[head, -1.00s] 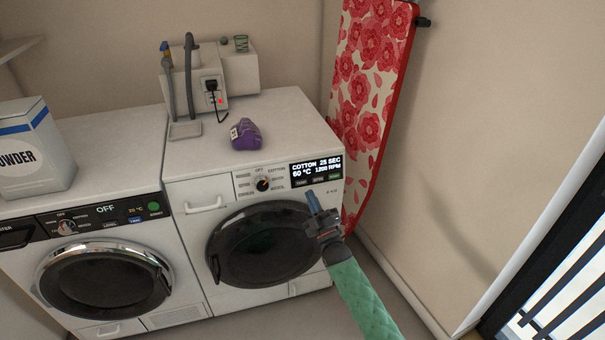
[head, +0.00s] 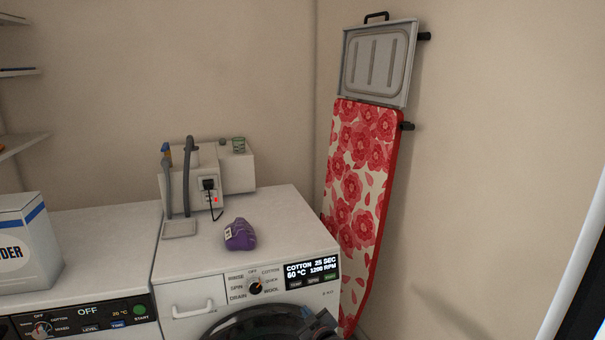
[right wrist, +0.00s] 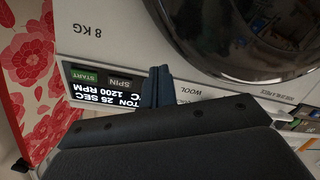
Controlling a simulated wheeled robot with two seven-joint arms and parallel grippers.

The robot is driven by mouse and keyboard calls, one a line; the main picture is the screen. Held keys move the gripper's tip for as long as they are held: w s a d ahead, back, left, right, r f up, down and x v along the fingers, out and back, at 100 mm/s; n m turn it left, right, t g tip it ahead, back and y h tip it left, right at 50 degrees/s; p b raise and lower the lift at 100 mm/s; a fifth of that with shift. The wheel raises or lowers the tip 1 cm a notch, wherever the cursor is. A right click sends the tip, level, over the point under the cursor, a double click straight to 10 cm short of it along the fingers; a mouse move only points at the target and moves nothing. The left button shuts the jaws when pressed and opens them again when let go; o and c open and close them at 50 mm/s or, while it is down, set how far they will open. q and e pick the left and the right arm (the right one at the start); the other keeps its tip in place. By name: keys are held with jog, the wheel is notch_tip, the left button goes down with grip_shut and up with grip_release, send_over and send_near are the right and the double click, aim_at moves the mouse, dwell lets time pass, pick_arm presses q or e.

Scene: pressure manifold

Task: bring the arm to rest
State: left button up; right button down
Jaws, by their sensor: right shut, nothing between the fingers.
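My right gripper shows in the right wrist view (right wrist: 158,85), its two blue-grey fingers pressed together with nothing between them. It is in front of the right washing machine (head: 190,258), close to its control panel. In the head view only a dark part of it shows at the bottom edge, in front of the round door (head: 250,322). The machine's display (head: 312,274) reads COTTON, 25 SEC, 60 °C, 1200 RPM. Its dial (head: 255,287) is left of the display. My left gripper is in neither view.
A purple object (head: 240,234) lies on the machine top, in front of a white box with grey hoses (head: 238,172). A powder box (head: 28,240) stands on the left machine. A flowered ironing board (head: 355,190) hangs at the right wall.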

jog(key=s+d+r+m+g+h+p, duration=0.1)
jog(key=s+d+m+g, duration=0.2)
jog(key=s, duration=0.9)
jog(key=s+d+r+m+g+h+p, duration=0.1)
jog(key=s+d+m+g+h, duration=0.2)
jog(key=s, duration=0.8)
jog(key=s+d+r+m+g+p, duration=0.1)
jog(key=s+d+g, duration=0.35)
jog(key=s, duration=0.75)
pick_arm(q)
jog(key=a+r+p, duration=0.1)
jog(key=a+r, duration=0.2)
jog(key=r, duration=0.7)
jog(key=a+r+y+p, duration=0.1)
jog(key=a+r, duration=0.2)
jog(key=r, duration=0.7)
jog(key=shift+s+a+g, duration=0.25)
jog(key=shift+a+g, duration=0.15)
pick_arm(e)
jog(key=s+d+f+g, duration=0.1)
jog(key=s+f, duration=0.2)
jog(key=s, duration=0.5)
jog(key=s+d+f+g, duration=0.1)
jog(key=s+f, duration=0.2)
jog(key=s, duration=0.6)
jog(key=shift+s+m, duration=0.2)
jog(key=shift+m, duration=0.2)
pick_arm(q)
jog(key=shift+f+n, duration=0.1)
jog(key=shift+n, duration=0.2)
